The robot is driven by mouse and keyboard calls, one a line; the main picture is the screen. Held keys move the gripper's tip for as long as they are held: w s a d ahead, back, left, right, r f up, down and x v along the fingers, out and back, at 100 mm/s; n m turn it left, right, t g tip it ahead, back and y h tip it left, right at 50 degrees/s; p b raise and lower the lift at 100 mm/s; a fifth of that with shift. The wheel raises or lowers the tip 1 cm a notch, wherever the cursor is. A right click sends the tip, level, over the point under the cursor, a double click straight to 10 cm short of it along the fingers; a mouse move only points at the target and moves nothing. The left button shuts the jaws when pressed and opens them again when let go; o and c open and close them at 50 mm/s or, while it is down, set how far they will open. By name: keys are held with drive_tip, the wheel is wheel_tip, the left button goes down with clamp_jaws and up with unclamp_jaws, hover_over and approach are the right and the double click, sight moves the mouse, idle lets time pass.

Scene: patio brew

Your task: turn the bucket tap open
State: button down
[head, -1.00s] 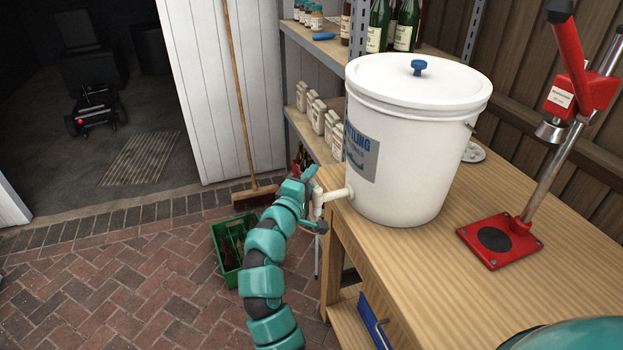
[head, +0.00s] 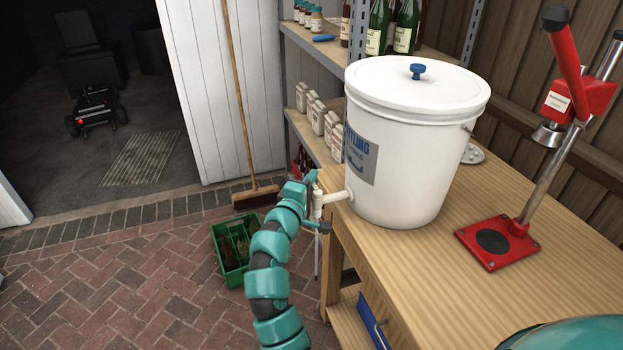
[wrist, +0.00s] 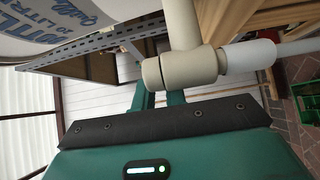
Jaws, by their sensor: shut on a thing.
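The white bucket (head: 402,150) stands on the wooden bench with its lid on. Its cream tap (head: 333,196) sticks out low on the left side, over the bench edge. My gripper (head: 312,178) is at the outer end of the tap and shut on its handle, which is mostly hidden. In the wrist view the cream tap body (wrist: 190,68) crosses in front of my teal fingers (wrist: 155,98), with a pale tube running off to the right. The bucket (wrist: 55,25) shows at upper left there. The handle's angle cannot be told.
A red bottle capper (head: 497,240) stands on the bench (head: 430,280) to the right. A green crate (head: 230,262) with bottles is on the brick floor below the tap. A shelf (head: 330,155) with bottles stands behind, and a broom (head: 255,195) leans on the white door.

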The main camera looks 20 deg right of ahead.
drive_tip(key=shift+s+a+n+t+y+p, duration=0.35)
drive_tip(key=shift+a+n+t+y+p, duration=0.3)
drive_tip(key=shift+n+y+p, duration=1.85)
drive_tip(key=shift+s+a+n+t+y+p, duration=0.45)
drive_tip(key=shift+n+y+p, duration=0.7)
drive_tip(key=shift+y+p, duration=2.6)
drive_tip(key=shift+s+a+n+t+y+p, duration=0.25)
drive_tip(key=shift+a+n+t+y+p, duration=0.5)
drive_tip(key=shift+n+y+p, duration=2.35)
drive_tip(key=shift+m+h+p, duration=0.95)
drive_tip(key=shift+m+p, duration=0.2)
drive_tip(key=shift+p, duration=0.1)
drive_tip(key=c, duration=1.4)
unclamp_jaws()
drive_tip(key=shift+c, duration=0.2)
drive_tip(key=shift+s+d, duration=0.1)
drive_tip(key=shift+s, duration=0.05)
drive_tip(key=v, duration=1.1)
drive_tip(key=shift+s+b, duration=0.3)
drive_tip(key=shift+s, duration=0.1)
